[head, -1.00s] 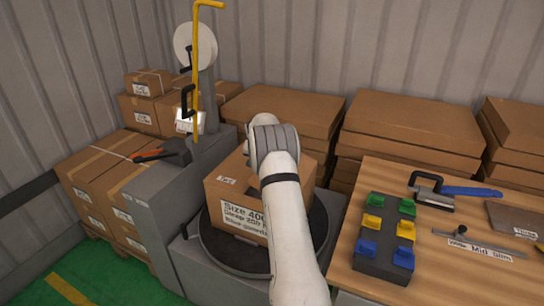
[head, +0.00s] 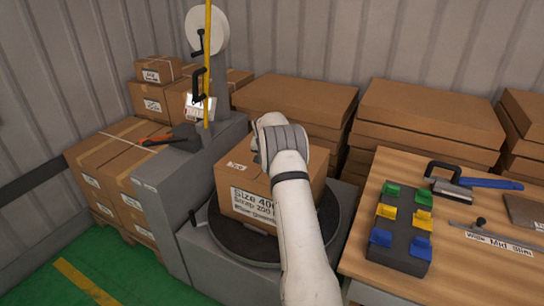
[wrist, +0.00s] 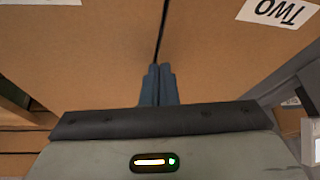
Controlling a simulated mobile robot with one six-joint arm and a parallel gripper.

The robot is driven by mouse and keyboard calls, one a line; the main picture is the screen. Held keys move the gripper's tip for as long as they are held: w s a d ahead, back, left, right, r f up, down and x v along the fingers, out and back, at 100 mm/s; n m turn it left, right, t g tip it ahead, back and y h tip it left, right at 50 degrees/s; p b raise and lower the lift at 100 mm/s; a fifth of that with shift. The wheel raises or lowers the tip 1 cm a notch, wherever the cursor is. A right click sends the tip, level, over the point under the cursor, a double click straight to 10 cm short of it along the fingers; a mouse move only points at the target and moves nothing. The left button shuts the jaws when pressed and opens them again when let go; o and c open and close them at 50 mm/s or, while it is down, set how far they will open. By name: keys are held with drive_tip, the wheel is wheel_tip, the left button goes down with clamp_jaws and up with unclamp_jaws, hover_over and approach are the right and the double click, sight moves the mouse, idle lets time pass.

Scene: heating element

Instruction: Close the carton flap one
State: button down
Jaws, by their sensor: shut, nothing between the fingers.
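The carton (head: 240,190) is a brown cardboard box with a printed "Size 400" label on its front, standing on a round dark turntable. In the wrist view, two brown flaps lie side by side with a narrow dark seam between them. The right flap (wrist: 235,60) has an upside-down "TWO" label. The left flap (wrist: 80,60) has a white label cut off at the top edge, so I cannot read it. My gripper (wrist: 158,72) is shut and empty, its dark fingertips at the seam; I cannot tell whether they touch. In the head view my arm hides the gripper and part of the carton top.
The turntable (head: 237,246) sits beside a grey machine with a post and a yellow rod (head: 208,60). A wooden table (head: 345,263) at right holds a block of coloured clips (head: 403,235) and tools. Stacked cartons (head: 295,100) stand behind. Green floor is free at lower left.

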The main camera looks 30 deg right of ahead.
drive_tip(key=shift+r, duration=0.1)
drive_tip(key=r, duration=0.2)
drive_tip(key=a+r, duration=0.1)
drive_tip(key=r, duration=0.1)
drive_tip(key=shift+w+a+p, duration=0.1)
drive_tip(key=shift+w+p, duration=0.2)
drive_tip(key=shift+p, duration=0.1)
drive_tip(key=w+a+r+b, duration=0.1)
drive_tip(key=w+a+r, duration=0.25)
drive_tip(key=a, duration=0.35)
drive_tip(key=s+a+r+n, duration=0.1)
drive_tip(key=s+a+r, duration=0.3)
drive_tip(key=s+r, duration=0.3)
drive_tip(key=s+a+r+n+y, duration=0.15)
drive_tip(key=s+a+r, duration=0.25)
drive_tip(key=s, duration=0.5)
drive_tip(key=s+a+r+n, duration=0.2)
drive_tip(key=s+a+r, duration=0.3)
drive_tip(key=s, duration=0.4)
drive_tip(key=s+a+f+n, duration=0.1)
drive_tip(key=s+a+f, duration=0.1)
drive_tip(key=s, duration=1.3)
drive_tip(key=s+a+f+n+g+y, duration=0.1)
drive_tip(key=s+a+f+n, duration=0.1)
drive_tip(key=s, duration=1.3)
drive_tip(key=shift+a+f+g, duration=0.25)
drive_tip(key=shift+a+g, duration=0.05)
